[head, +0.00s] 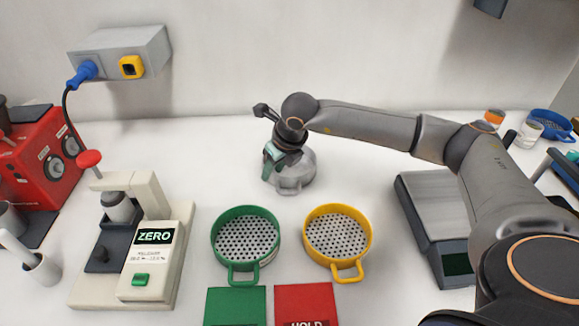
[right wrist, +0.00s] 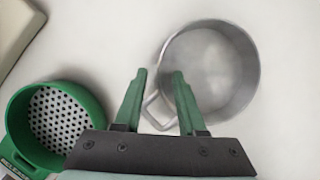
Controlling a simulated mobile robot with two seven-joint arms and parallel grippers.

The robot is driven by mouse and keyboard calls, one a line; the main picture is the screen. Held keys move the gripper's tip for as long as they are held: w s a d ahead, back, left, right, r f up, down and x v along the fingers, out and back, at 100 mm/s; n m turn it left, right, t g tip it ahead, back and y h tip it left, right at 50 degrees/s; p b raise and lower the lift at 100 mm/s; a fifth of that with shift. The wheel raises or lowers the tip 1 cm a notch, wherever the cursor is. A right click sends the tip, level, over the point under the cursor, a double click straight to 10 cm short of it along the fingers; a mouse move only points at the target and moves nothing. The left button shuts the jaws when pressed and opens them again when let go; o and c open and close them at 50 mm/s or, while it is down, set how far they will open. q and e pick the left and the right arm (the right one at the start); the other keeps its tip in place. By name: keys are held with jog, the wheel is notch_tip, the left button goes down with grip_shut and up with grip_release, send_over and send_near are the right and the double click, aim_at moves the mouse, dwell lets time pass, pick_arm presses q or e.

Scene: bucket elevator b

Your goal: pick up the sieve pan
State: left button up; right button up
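The sieve pan is a plain grey metal pan (head: 298,173) with a loop handle, standing on the white table near the back wall in the head view. In the right wrist view the pan (right wrist: 222,70) is at the upper right, and its handle shows between the fingers. My right gripper (head: 271,168) points down at the pan's left side; in the wrist view its green fingers (right wrist: 160,78) are apart, with nothing clamped. I cannot tell how far above the handle they are. In the head view, the gripper hides part of the pan. My left gripper is not in view.
A green sieve (head: 246,240) and a yellow sieve (head: 338,236) stand in front of the pan. Green and red mats (head: 305,300) lie nearer. A ZERO-display device (head: 135,240) is left, and a grey scale (head: 437,220) is right. Table around the pan is clear.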

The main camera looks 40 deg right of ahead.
jog(key=shift+x, duration=0.85)
jog(key=shift+c, duration=0.4)
jog(key=shift+r, duration=0.1)
grip_shut()
